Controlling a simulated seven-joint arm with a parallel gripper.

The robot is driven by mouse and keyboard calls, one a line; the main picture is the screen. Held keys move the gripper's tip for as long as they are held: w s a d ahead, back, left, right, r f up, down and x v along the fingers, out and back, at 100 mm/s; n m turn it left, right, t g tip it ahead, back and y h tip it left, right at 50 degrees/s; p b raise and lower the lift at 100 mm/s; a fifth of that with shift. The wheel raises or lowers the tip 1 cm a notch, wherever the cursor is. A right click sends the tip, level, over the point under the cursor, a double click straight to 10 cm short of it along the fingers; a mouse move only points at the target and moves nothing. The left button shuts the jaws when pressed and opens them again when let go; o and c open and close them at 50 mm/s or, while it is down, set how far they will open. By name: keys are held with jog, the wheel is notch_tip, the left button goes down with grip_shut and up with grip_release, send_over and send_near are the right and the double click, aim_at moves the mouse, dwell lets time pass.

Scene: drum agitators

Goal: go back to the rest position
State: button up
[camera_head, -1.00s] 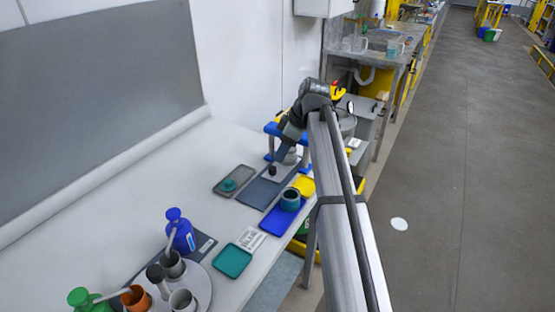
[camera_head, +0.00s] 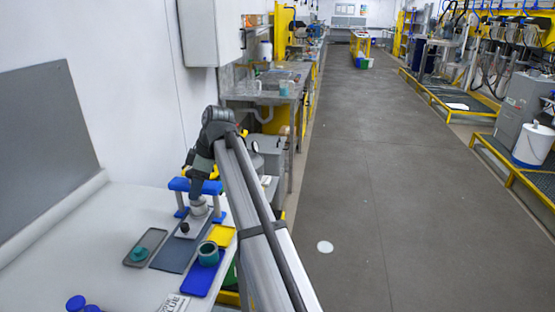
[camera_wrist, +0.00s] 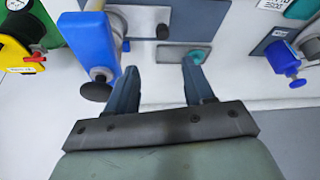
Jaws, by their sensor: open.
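My gripper (camera_wrist: 158,82) is open, with nothing between its two blue-grey fingers in the wrist view. In the head view my arm reaches over the bench and bends down behind the trays, and its fingers are hard to make out there. A blue stand (camera_head: 181,185) with a white cylinder is close by the arm's end; in the wrist view its blue body (camera_wrist: 91,42) is just left of the left finger. The gripper appears above the bench, touching nothing that I can make out.
On the bench (camera_head: 95,240) lie a grey tray (camera_head: 130,260) with a teal piece, a dark mat (camera_head: 168,258), a yellow tray (camera_head: 222,236) and a blue tray (camera_head: 195,285) holding a teal cup (camera_head: 208,254). A white wall cabinet (camera_head: 211,30) hangs behind. The aisle floor (camera_head: 390,200) is open.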

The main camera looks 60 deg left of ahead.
jog(key=shift+w, duration=0.1)
